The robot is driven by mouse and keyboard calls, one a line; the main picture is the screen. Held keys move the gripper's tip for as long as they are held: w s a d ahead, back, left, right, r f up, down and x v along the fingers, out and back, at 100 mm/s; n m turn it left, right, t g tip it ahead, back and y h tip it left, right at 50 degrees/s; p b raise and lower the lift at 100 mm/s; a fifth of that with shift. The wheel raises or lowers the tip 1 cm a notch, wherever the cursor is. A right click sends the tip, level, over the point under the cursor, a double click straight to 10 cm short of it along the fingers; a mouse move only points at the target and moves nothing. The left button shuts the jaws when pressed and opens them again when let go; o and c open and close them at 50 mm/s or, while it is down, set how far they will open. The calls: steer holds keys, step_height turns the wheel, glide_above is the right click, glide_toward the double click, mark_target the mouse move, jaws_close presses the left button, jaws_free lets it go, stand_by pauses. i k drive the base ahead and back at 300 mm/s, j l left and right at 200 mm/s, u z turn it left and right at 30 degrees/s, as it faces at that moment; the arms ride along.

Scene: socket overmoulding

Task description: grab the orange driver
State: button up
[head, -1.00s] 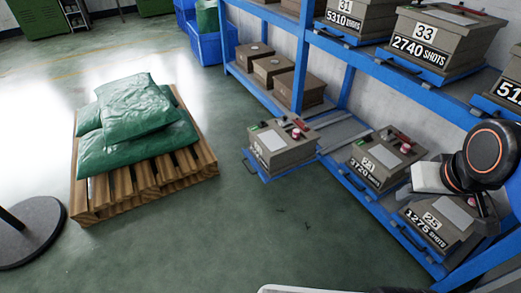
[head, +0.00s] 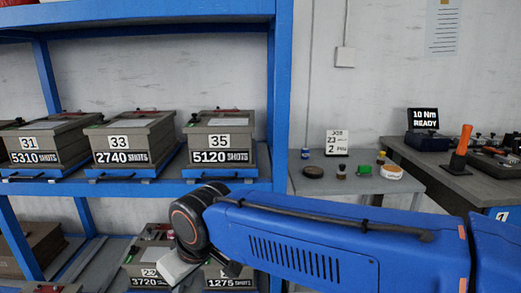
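The orange driver (head: 463,140) stands upright at the far right of the head view, with an orange handle above a dark lower part. It is on the grey workbench (head: 436,178). My blue arm crosses the lower right of the view, in front of the shelf and part of the bench area. My gripper (head: 178,270) is at the arm's left end, in front of the lower shelf and far left of the driver. Its fingertips do not show clearly, so I cannot tell whether it is open or shut.
A small table (head: 335,186) bears a "JOB 23" card (head: 337,142), small pots and a round tan-topped item (head: 391,172). A "10 Nm READY" display (head: 423,118) stands left of the driver.

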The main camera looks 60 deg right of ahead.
mark_target(461, 149)
steer(key=z, duration=2.95)
